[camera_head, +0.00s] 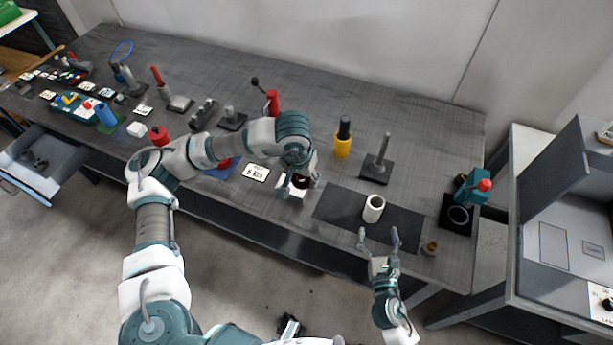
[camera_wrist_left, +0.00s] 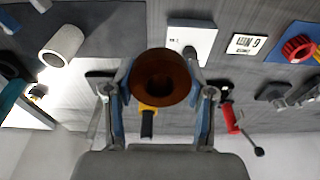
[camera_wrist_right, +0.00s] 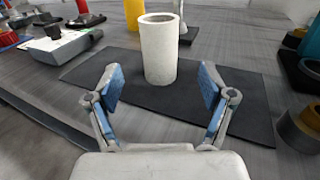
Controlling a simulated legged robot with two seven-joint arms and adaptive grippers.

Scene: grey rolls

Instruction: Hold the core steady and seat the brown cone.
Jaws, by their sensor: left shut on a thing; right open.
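The core is a white hollow cylinder (camera_head: 373,208) standing upright on a dark mat (camera_head: 335,205). It also shows upright in the right wrist view (camera_wrist_right: 159,50) and at upper left in the left wrist view (camera_wrist_left: 62,46). The brown cone (camera_wrist_left: 160,78) is between the fingers of my left gripper (camera_wrist_left: 160,90), which is shut on it, its round hollow end facing the camera. In the head view my left gripper (camera_head: 300,178) is left of the mat, apart from the core. My right gripper (camera_wrist_right: 162,88) is open and empty, in front of the core, not touching it.
A white block (camera_wrist_left: 192,40) lies close to the cone. A yellow cylinder with black top (camera_head: 343,138), a post on a dark base (camera_head: 378,165), and a teal device (camera_head: 468,195) stand around the mat. A small brownish ring-like piece (camera_head: 430,247) sits near the front edge.

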